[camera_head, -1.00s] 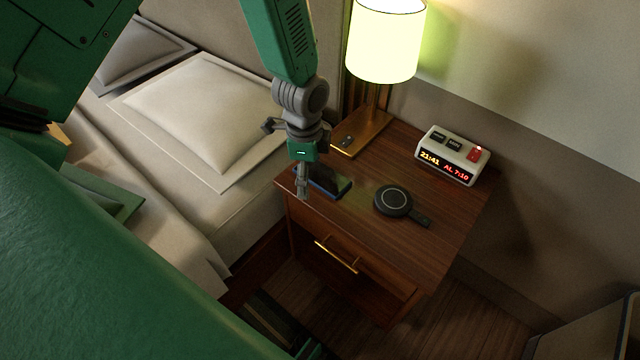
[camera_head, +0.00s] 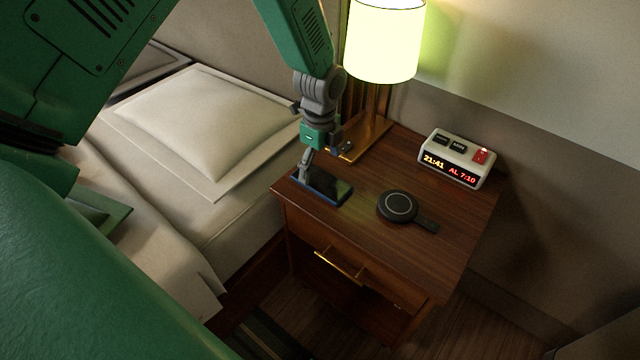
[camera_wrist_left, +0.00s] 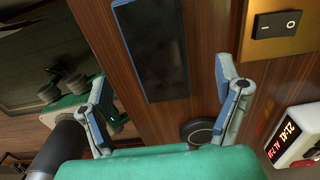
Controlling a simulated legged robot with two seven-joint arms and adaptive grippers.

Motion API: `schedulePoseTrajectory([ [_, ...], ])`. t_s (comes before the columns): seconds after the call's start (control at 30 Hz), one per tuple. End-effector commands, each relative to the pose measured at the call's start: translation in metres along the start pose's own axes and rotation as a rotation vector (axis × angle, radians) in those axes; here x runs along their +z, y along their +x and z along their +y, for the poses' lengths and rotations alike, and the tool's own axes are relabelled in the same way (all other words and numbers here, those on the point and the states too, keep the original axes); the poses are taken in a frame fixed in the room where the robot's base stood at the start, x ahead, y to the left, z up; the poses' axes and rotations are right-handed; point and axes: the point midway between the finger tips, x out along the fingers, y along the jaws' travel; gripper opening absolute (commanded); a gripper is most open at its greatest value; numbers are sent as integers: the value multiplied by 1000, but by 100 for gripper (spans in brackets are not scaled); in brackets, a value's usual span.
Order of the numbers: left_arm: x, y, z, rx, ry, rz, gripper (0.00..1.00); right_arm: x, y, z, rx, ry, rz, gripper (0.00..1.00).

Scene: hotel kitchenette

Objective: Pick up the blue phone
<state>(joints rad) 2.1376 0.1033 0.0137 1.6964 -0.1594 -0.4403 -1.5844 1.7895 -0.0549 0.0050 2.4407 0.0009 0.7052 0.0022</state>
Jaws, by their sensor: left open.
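The blue phone (camera_head: 329,187) lies flat on the nightstand, near its left front edge, with a dark screen up and a blue rim. It also shows in the left wrist view (camera_wrist_left: 153,48), ahead of and between the two fingers. My left gripper (camera_head: 304,172) is over the phone's left end and hides part of it. In the left wrist view my left gripper (camera_wrist_left: 165,100) has its fingers spread wide with nothing between them. I cannot tell how high it is above the phone. My right gripper is not in view.
The nightstand (camera_head: 450,235) also bears a round black charging pad (camera_head: 398,206), a white alarm clock (camera_head: 457,158) and a lit lamp (camera_head: 383,42) on a brass base. The bed with a pillow (camera_head: 200,120) is to the left. The nightstand's right front is clear.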

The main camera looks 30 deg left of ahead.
Motion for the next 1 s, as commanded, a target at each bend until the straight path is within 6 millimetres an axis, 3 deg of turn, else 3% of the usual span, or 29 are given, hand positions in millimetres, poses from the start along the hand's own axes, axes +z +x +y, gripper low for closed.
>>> schedulePoseTrajectory([
  [0.3,0,47,2,1,1,1,84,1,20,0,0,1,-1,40],
  [0.53,0,48,2,-1,1,1,84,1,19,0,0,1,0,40],
  [0.57,0,48,2,-1,1,1,81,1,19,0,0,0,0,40],
  [0.73,0,48,2,0,1,1,23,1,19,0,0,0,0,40],
  [1.0,0,47,2,-1,1,1,23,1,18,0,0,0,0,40],
])
